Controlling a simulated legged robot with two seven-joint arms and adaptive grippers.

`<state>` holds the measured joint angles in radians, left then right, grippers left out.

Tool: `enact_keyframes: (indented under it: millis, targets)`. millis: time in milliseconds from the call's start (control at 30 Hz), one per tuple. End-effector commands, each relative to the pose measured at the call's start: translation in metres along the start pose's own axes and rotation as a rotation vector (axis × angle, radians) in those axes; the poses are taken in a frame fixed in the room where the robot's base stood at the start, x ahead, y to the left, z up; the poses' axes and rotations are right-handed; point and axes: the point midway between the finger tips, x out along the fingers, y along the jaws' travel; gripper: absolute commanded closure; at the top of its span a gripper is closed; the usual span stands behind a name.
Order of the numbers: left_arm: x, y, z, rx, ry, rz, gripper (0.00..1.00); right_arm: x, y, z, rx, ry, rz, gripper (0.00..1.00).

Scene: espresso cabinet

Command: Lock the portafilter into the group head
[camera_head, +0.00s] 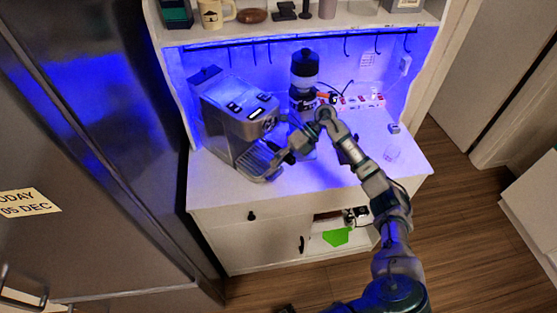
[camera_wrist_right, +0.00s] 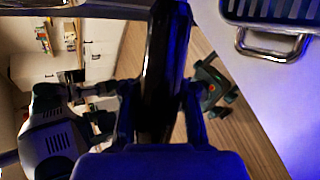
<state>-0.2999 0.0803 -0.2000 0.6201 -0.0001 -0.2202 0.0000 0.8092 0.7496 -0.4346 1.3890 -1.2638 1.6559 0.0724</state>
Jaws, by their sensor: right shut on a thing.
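The espresso machine (camera_head: 238,115), silver with a dark top, stands on the left of the white counter. Its group head is hidden under the front overhang in the head view. My right gripper (camera_head: 285,153) is at the machine's front right, above the drip tray side. In the wrist view my right gripper (camera_wrist_right: 160,100) is shut on the portafilter's dark handle (camera_wrist_right: 164,55), which runs between the fingers. The portafilter's basket end is hidden, so I cannot tell whether it touches the group head. My left gripper is not identifiable in either view.
The grinder (camera_head: 304,82) stands close behind my right arm. A power strip (camera_head: 362,101) lies at the back right. The counter's front edge (camera_head: 310,186) is clear. A shelf with a mug (camera_head: 212,14) is above. In the wrist view a metal drip tray (camera_wrist_right: 275,42) shows at upper right.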

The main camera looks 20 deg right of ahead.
Motion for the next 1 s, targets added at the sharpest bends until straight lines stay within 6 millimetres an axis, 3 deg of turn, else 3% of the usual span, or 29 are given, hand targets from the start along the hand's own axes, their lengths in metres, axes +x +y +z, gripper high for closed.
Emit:
enact_keyframes:
  millis: [133,167,300,733,867,1000]
  targets:
    - [0.000,0.000,0.000,0.000,0.000,0.000,1.00,0.004,0.004,0.001,-0.011,0.004,0.007,1.00]
    - [0.000,0.000,0.000,0.000,0.000,0.000,1.00,0.004,0.004,0.001,-0.011,0.004,0.007,0.73]
    - [0.000,0.000,0.000,0.000,0.000,0.000,1.00,0.004,0.005,0.002,-0.011,0.004,0.006,0.44]
    - [0.001,-0.003,0.003,-0.001,-0.001,0.004,1.00,-0.003,0.002,0.001,-0.006,0.003,0.004,0.44]
    - [0.001,-0.003,0.002,-0.001,0.000,0.004,1.00,-0.024,0.001,0.000,-0.006,0.000,0.004,0.44]
    - [0.000,-0.001,0.001,-0.001,0.001,0.002,1.00,-0.060,-0.002,-0.002,-0.005,-0.004,0.005,0.44]
